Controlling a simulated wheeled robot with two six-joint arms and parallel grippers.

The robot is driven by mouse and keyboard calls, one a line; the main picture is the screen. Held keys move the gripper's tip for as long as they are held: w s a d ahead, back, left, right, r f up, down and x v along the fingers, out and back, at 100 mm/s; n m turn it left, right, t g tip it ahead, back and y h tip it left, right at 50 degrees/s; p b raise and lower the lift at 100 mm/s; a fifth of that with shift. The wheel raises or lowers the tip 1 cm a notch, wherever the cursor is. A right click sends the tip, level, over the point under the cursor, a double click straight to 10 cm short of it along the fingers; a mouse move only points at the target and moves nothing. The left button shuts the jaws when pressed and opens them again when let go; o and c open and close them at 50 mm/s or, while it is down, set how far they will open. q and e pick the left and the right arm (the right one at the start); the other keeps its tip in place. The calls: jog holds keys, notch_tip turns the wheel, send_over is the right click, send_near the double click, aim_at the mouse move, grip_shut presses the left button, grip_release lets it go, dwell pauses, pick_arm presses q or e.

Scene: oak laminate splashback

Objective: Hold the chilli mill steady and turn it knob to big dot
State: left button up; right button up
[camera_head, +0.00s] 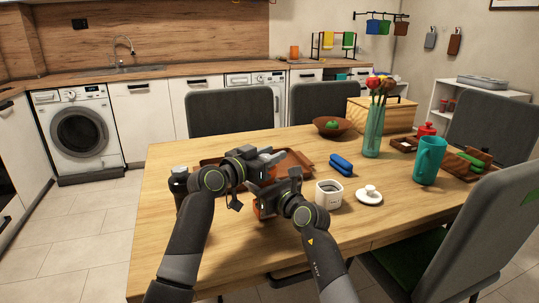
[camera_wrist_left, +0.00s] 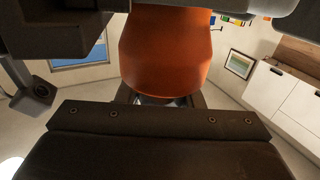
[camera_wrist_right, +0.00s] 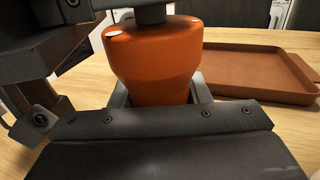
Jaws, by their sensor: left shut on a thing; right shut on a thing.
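The chilli mill is glossy orange, and its body (camera_wrist_right: 152,68) stands upright between the fingers of my right gripper (camera_wrist_right: 158,95), which is shut on it. Two pale dots show on the body's shoulder, under a dark stem. In the left wrist view an orange part of the mill (camera_wrist_left: 165,55), apparently the knob, sits between the fingers of my left gripper (camera_wrist_left: 163,99), which is shut on it. In the head view both grippers meet over the table and mostly hide the mill. I cannot tell which dot the knob points to.
A shallow brown tray (camera_wrist_right: 245,72) lies just behind the mill on the wooden table (camera_head: 330,225). A white jar (camera_head: 328,196), its lid (camera_head: 369,195) and a blue case (camera_head: 341,165) lie to the right. A teal jug (camera_head: 429,162) and flower vase (camera_head: 373,135) stand farther right.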

pick_arm(q)
jog(key=shift+m+g+h, duration=0.5)
jog(key=shift+g, duration=0.1)
jog(key=o, duration=1)
jog(key=v, duration=0.7)
jog(key=shift+a, duration=0.2)
jog(key=shift+s, duration=0.15)
